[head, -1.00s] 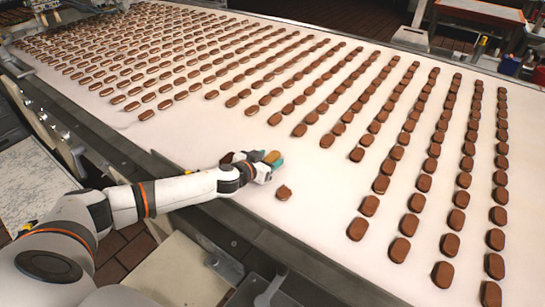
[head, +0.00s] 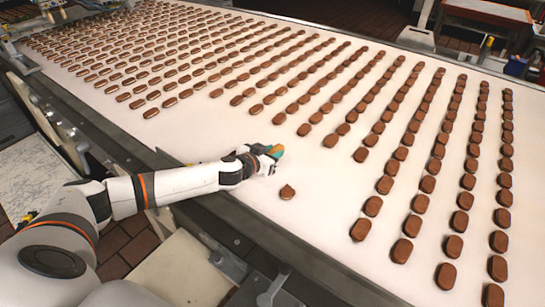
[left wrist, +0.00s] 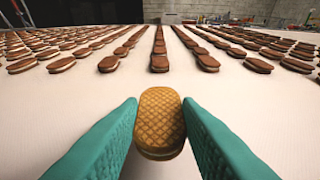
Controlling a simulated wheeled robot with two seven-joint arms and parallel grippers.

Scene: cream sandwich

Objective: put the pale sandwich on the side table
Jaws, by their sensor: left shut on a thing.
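The pale sandwich (left wrist: 160,118) is a golden, waffle-patterned oval biscuit with a cream layer. In the left wrist view it sits between the two teal fingers of my left gripper (left wrist: 160,135), which is shut on it. In the head view my left gripper (head: 270,154) is over the near part of the white belt, and the fingers mostly hide the sandwich. I cannot tell for sure how far it is above the belt. A pale, marbled surface (head: 35,172), possibly the side table, lies at the left beside the belt. My right gripper is out of view.
The white belt (head: 225,140) carries long rows of brown sandwiches (head: 412,225). One lone brown sandwich (head: 287,192) lies just right of and nearer than my gripper. The belt's metal edge (head: 300,265) runs along the near side. Another table (head: 488,12) stands at the far right.

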